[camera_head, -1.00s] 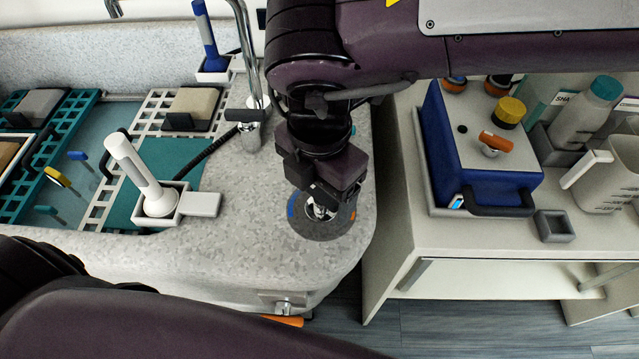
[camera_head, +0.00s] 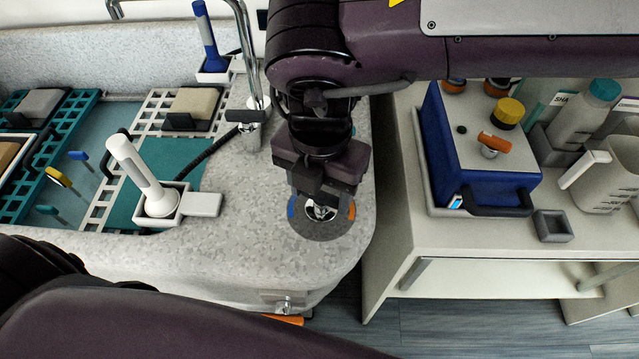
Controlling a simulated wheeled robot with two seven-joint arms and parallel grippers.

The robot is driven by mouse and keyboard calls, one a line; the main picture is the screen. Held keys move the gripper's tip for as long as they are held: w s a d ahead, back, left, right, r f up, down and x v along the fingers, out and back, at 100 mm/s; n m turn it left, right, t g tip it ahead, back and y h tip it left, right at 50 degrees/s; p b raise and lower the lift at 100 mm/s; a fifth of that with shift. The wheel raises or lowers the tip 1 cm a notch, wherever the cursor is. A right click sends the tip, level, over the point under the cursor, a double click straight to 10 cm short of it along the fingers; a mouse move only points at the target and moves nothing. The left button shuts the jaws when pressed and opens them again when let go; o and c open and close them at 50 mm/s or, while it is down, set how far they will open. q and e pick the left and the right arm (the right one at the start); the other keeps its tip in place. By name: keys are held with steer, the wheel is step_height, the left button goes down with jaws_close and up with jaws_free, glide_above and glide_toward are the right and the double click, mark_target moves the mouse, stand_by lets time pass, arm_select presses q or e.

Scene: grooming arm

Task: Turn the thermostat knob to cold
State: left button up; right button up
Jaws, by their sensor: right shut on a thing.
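The thermostat knob (camera_head: 320,212) is a small silver part at the middle of a round grey dial plate (camera_head: 322,229) on the speckled counter. The plate has a blue mark (camera_head: 292,208) on its left and an orange mark (camera_head: 351,209) on its right. My right gripper (camera_head: 319,203) points down over the dial and is shut on the knob; its body hides the back of the plate and part of the knob. My left arm crosses the lower left of the view, and its gripper is out of view.
A white handle-shaped tool (camera_head: 140,172) stands in a holder left of the dial. A tap (camera_head: 249,120) and black hose are behind it. A blue box (camera_head: 478,150) with an orange lever stands on the right cabinet. The counter in front of the dial is clear.

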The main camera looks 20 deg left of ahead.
mark_target(323, 196)
steer(key=n, duration=0.4)
steer(key=shift+n+p, duration=0.3)
steer(key=shift+d+n, duration=0.1)
steer(key=shift+n, duration=1.8)
steer(key=shift+w, duration=0.1)
steer(key=o, duration=1)
step_height(323, 196, up, 8)
steer(key=shift+f, duration=0.1)
